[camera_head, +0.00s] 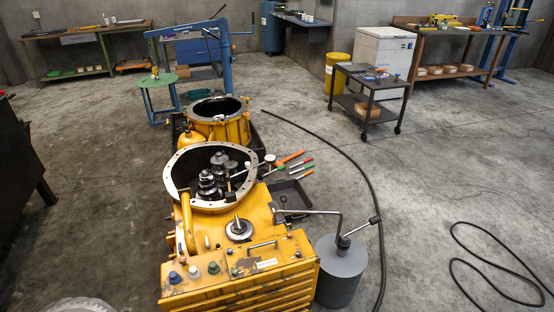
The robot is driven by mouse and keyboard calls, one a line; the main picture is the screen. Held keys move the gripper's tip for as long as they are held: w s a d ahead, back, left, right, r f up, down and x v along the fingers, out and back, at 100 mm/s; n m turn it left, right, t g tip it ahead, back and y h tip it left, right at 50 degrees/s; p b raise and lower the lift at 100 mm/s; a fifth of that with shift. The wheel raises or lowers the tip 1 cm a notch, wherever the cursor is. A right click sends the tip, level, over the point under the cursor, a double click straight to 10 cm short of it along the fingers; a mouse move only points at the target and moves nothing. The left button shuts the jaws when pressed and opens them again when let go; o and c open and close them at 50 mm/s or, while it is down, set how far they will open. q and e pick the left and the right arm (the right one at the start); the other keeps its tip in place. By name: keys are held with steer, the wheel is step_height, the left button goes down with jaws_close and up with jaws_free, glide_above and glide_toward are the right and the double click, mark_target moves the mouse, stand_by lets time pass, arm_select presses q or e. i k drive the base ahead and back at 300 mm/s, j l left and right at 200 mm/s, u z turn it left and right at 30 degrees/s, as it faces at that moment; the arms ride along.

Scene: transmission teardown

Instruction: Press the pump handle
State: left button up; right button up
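A grey cylindrical pump (341,272) stands on the floor against the right side of the yellow transmission housing (215,250). A thin bent pipe rises from its top and reaches left over the housing's edge. A pump handle (360,228) slants up to the right from the pump top and ends in a dark grip. The handle appears raised, and nothing touches it. Neither of my grippers is in view.
A dark hose (366,180) curves along the floor just right of the pump. Orange, red and green-handled tools (294,165) lie near a dark tray (288,196) behind it. A dark cart (369,100) stands farther back.

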mark_target(376, 219)
steer(key=l+u, duration=0.2)
steer(key=l, duration=0.45)
steer(key=l+u, duration=0.2)
steer(key=l, duration=0.45)
steer(key=l+u, duration=0.2)
steer(key=l, duration=0.4)
steer(key=l+u, duration=0.2)
steer(key=l, duration=0.45)
steer(key=k+l+u, duration=0.2)
steer(key=l, duration=0.4)
